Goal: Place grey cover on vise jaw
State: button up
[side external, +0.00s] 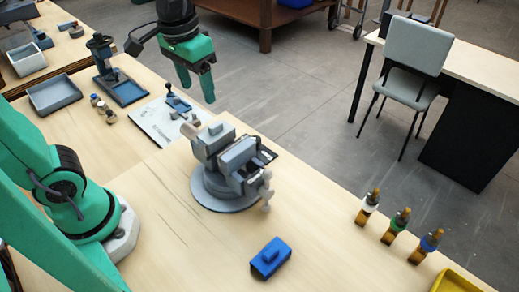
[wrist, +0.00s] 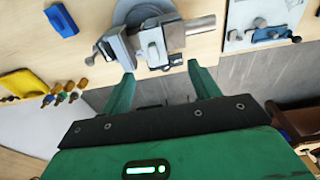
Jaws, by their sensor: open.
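The grey vise (side external: 212,187) stands on its round base on the wooden table. A grey block with a raised tab, which looks like the grey cover (side external: 212,141), sits on top of the vise jaw nearer the back. In the wrist view the vise (wrist: 130,15) is beyond the fingertips, with the likely grey cover (wrist: 153,47) near its middle. I cannot tell how fully it is seated. My gripper (side external: 198,92) is open and empty, up behind the vise and apart from it. Its two spread fingers also show in the wrist view (wrist: 160,70).
A blue cover (side external: 270,258) lies on the table in front of the vise. Several screwdrivers (side external: 396,225) stand near the right edge by a yellow tray (side external: 458,281). A white sheet with small parts (side external: 160,122) lies behind the vise. A grey tray (side external: 55,95) is at the left.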

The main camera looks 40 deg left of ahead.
jog(key=s+a+t, duration=0.4)
jog(key=s, duration=0.3)
jog(key=shift+f, duration=0.35)
jog(key=shift+a, duration=0.1)
jog(key=shift+c, duration=0.2)
dwell(0.7)
